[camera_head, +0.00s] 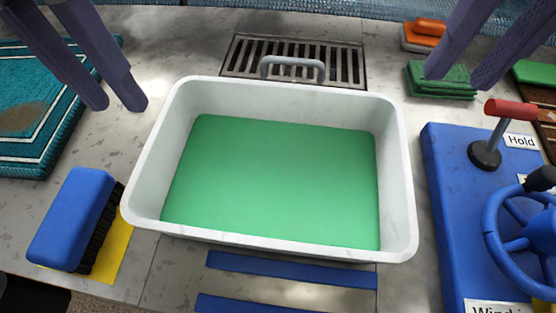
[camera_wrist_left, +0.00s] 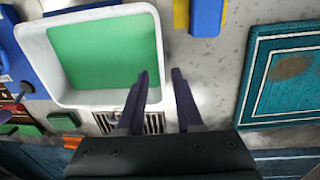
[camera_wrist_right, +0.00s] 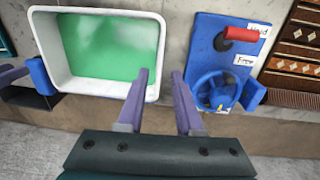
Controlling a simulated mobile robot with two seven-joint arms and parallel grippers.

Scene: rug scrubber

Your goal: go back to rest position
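My left gripper (camera_head: 120,100) hangs at the upper left in the head view, between the teal rug and the white tub. It is open and empty, with its two fingers apart; it also shows in the left wrist view (camera_wrist_left: 161,80). My right gripper (camera_head: 455,75) is at the upper right in the head view, above the stacked green pads. It is open and empty, and its fingers also stand apart in the right wrist view (camera_wrist_right: 160,80). Neither gripper touches anything.
A white tub (camera_head: 405,180) with green liquid stands in the middle. A blue brush (camera_head: 72,218) lies on a yellow patch at left. A teal rug (camera_head: 30,120) with a brown stain is at far left. A blue panel (camera_head: 440,200) with a red-handled lever and wheel is at right.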

